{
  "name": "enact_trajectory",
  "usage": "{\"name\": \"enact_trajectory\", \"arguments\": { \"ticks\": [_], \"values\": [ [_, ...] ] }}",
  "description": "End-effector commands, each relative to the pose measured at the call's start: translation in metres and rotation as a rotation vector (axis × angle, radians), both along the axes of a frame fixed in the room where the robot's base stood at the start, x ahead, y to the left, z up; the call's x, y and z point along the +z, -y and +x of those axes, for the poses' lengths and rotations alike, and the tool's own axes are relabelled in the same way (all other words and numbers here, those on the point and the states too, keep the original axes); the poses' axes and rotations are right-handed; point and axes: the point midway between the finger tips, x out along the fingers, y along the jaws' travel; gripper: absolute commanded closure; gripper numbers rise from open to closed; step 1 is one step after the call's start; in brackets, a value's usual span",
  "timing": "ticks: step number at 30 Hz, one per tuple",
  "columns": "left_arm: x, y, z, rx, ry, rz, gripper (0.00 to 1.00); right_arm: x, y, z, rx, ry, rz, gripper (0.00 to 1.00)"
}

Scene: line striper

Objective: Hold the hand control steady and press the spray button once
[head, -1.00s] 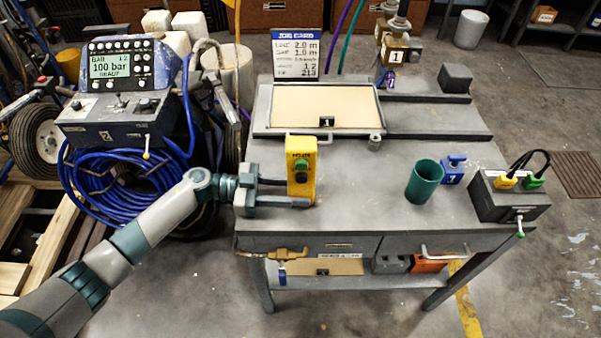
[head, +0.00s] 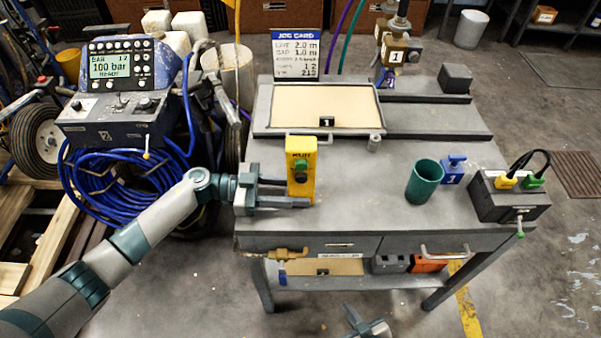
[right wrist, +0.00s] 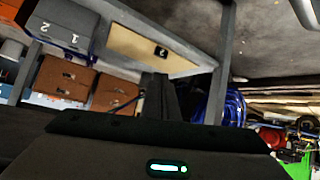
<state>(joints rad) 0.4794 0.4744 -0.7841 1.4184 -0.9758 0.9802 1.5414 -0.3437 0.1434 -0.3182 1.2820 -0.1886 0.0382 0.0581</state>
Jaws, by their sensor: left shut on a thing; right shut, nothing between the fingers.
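The yellow hand control (head: 309,189) stands upright at the left part of the grey bench top. It has a green button (head: 300,164) on its face with a dark round one below it. My left gripper (head: 288,191) is shut on the hand control from the left, its fingers level along the control's lower half. My right gripper (head: 350,310) shows at the bottom of the head view, low in front of the bench, well apart from the control. It is shut and empty. The right wrist view looks under the bench and does not show the control.
A striping machine with a display (head: 109,66) reading 100 bar stands left of the bench. A green cup (head: 424,182), a blue block (head: 453,170) and a dark box (head: 510,198) stand at the bench's right. A drawer handle (head: 444,252) juts from the front. The bench's middle is clear.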

Motion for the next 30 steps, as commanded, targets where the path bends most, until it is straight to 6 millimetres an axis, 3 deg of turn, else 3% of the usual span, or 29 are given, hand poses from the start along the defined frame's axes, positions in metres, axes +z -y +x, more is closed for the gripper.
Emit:
{"name": "enact_trajectory", "arguments": {
  "ticks": [6, 13, 22, 30],
  "values": [
    [0.000, 0.000, 0.000, 0.000, 0.000, -0.001, 0.91, 0.078, -0.030, 0.036, 0.097, 0.198, 0.025, 1.00],
    [0.000, 0.000, 0.000, 0.000, 0.000, -0.001, 0.91, 0.164, -0.064, 0.055, 0.199, 0.398, 0.061, 1.00],
    [0.000, 0.000, 0.000, 0.000, 0.000, -0.001, 0.91, 0.281, -0.102, 0.056, 0.319, 0.645, 0.110, 1.00],
    [0.000, 0.000, 0.000, 0.000, 0.000, -0.001, 0.91, 0.384, -0.125, 0.039, 0.392, 0.834, 0.156, 1.00]
  ]
}}
